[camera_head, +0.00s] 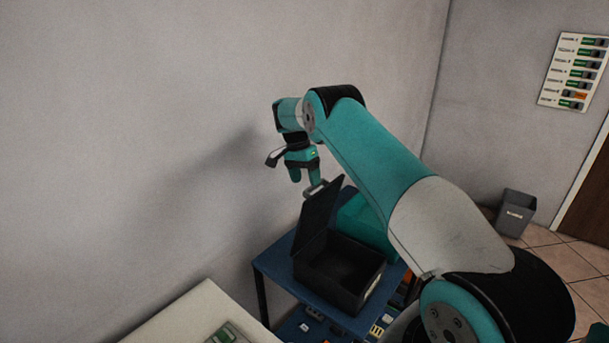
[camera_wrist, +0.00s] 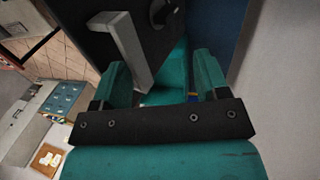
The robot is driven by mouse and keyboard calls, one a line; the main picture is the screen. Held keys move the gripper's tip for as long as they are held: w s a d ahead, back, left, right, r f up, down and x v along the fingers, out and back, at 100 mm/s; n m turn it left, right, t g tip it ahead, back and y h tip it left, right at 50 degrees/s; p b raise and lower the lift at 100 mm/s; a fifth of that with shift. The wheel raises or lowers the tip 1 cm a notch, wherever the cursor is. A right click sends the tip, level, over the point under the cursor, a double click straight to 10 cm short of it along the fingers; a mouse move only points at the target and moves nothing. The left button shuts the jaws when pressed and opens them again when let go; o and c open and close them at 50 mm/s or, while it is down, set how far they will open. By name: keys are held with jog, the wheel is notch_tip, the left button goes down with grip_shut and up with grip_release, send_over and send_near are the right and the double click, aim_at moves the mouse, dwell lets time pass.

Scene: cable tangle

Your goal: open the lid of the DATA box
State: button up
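A black box (camera_head: 340,283) stands on a blue table; no DATA label is readable on it. Its lid (camera_head: 319,218) is raised steeply, hinged on the left side, and the dark inside shows. A grey handle (camera_head: 322,189) sits at the lid's upper edge. My gripper (camera_head: 304,177) is just above and left of that handle. In the wrist view the gripper (camera_wrist: 160,75) is open, its two teal fingers wide apart. The handle (camera_wrist: 125,50) reaches down close to the left finger, and neither finger is closed on it. Whether they touch cannot be told.
The blue table (camera_head: 277,265) has a lower shelf with small items. A teal shape (camera_head: 367,226) is close behind the box. A pale table (camera_head: 190,318) is in front left. The grey wall is close on the left. A grey bin (camera_head: 515,213) stands on the tiled floor.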

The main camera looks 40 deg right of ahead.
jog(key=x, duration=0.2)
jog(key=shift+s+a+f, duration=0.1)
jog(key=shift+f, duration=0.2)
jog(key=p+v, duration=0.9)
jog(key=v, duration=0.1)
jog(key=shift+r, duration=0.1)
